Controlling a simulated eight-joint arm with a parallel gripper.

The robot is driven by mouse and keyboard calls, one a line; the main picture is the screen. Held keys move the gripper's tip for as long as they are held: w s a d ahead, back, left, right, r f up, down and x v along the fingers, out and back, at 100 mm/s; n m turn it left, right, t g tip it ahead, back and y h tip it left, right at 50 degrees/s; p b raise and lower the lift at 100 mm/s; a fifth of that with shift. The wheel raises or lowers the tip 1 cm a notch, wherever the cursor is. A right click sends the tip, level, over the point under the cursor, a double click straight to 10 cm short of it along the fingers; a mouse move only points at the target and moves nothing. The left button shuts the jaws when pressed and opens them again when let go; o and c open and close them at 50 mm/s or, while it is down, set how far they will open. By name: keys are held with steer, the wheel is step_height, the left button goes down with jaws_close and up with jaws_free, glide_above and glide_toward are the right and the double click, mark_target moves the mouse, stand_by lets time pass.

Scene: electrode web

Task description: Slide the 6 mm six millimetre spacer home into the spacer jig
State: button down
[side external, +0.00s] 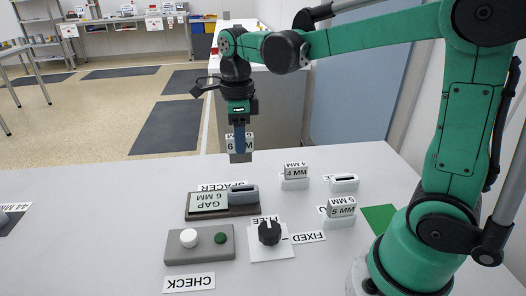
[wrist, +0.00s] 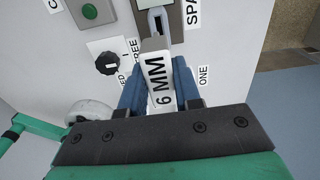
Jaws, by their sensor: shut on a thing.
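The 6 mm spacer (side external: 240,144) is a pale block with a "6 MM" label. My gripper (side external: 239,135) is shut on it and holds it above the table, behind the spacer jig in the side view. In the wrist view the spacer (wrist: 158,80) sits between the blue fingers of my gripper (wrist: 160,88), its top edge close to the jig's slot in the picture. The spacer jig (side external: 222,211) is a dark base with a "GAP 6 MM" plate and a grey slotted block (side external: 244,195). The slotted block also shows at the top of the wrist view (wrist: 157,20). The spacer appears apart from the jig.
The 4 mm spacer (side external: 295,173) and 5 mm spacer (side external: 341,208) stand in holders to the right; another holder (side external: 344,183) looks empty. In front are a black knob (side external: 269,232) between FREE and FIXED labels and a panel (side external: 200,256) with white and green buttons. The table's left is mostly clear.

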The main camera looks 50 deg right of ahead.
steer(key=shift+f, duration=2.9)
steer(key=shift+f, duration=1.95)
steer(key=c, duration=0.5)
jaws_free()
steer(key=shift+c, duration=0.2)
steer(key=shift+r, duration=0.1)
steer(key=shift+r, duration=2.7)
